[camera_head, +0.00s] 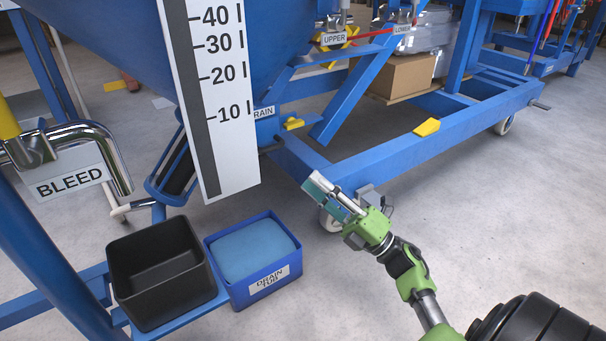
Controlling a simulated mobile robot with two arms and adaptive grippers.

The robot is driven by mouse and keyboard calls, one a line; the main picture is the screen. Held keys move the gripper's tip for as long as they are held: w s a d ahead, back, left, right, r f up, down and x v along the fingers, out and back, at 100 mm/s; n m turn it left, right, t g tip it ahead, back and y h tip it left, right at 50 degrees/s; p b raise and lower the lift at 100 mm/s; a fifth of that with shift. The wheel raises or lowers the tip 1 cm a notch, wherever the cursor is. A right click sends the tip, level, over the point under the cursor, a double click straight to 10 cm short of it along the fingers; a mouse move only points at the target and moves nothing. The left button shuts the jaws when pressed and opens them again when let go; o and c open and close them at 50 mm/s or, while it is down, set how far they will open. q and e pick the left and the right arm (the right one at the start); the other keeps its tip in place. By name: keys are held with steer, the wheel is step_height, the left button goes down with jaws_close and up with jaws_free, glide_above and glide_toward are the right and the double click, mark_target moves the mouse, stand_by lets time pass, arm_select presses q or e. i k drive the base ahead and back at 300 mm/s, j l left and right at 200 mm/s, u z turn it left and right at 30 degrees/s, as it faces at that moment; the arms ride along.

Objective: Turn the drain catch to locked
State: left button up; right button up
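A small yellow catch (293,124) sits on the blue frame beside a label (264,112) that reads "RAIN", its left part hidden by the white scale board. I take this to be the drain catch; whether it is locked I cannot tell. My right gripper (325,190) is below and to the right of it, clear of it in the picture. Its fingers point up and left, and their gap cannot be made out. My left gripper is not in view.
A white scale board (213,100) hangs in front of the blue vessel. A black bin (160,270) and a blue drain tub (262,285) stand at lower left. A chrome bleed pipe (100,140) is at left. A blue beam (400,145) with a yellow piece (427,127) runs behind my gripper.

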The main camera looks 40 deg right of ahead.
mark_target(290, 122)
steer(key=k+l, duration=0.3)
steer(key=k, duration=0.15)
steer(key=k+l, duration=0.3)
steer(key=k, duration=0.15)
steer(key=k+l, duration=0.25)
steer(key=k, duration=0.25)
